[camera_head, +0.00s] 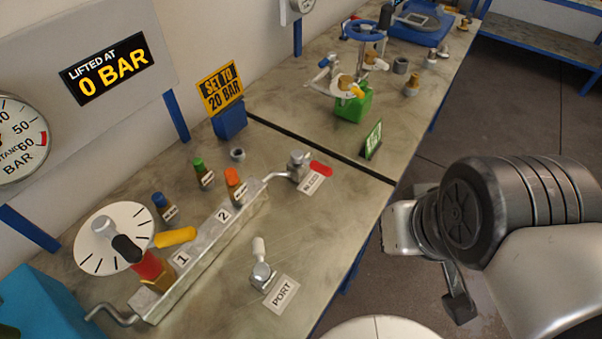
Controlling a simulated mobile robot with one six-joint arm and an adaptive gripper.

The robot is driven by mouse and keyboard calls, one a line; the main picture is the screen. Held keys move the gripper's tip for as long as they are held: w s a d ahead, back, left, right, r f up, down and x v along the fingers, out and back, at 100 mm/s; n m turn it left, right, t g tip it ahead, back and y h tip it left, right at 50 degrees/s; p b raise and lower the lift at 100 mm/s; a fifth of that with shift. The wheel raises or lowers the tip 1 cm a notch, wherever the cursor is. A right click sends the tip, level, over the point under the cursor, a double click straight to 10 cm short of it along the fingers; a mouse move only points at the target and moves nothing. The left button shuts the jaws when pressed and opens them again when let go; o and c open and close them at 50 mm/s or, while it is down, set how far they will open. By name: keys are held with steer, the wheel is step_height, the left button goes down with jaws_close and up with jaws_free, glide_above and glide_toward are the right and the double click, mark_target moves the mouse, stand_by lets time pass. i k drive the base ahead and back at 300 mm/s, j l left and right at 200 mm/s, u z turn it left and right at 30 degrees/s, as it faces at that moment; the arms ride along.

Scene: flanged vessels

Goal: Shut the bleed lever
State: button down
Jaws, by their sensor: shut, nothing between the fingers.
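The bleed lever (320,169) has a red handle and sits on a small metal valve body (299,163) at the far end of the metal manifold (212,245). Its handle sticks out to the right, over a small white label (313,182) whose print is too small to read surely. My gripper (458,306) is at the right, beyond the bench's right edge and over the floor, well apart from the lever. My wrist hides much of it. It is shut and empty.
On the bench (345,215) a yellow lever (175,237), a white-handled PORT valve (261,270) and several coloured-cap fittings stand around the manifold. A green-based vessel (352,104) and a small green sign (373,139) stand beyond. The bench right of the red lever is clear.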

mark_target(297, 157)
steer(key=i+l+u, duration=0.2)
steer(key=u, duration=0.2)
steer(key=i+l+u, duration=0.15)
steer(key=l+u, duration=0.25)
steer(key=i+l+u, duration=0.1)
steer(key=l+u, duration=0.3)
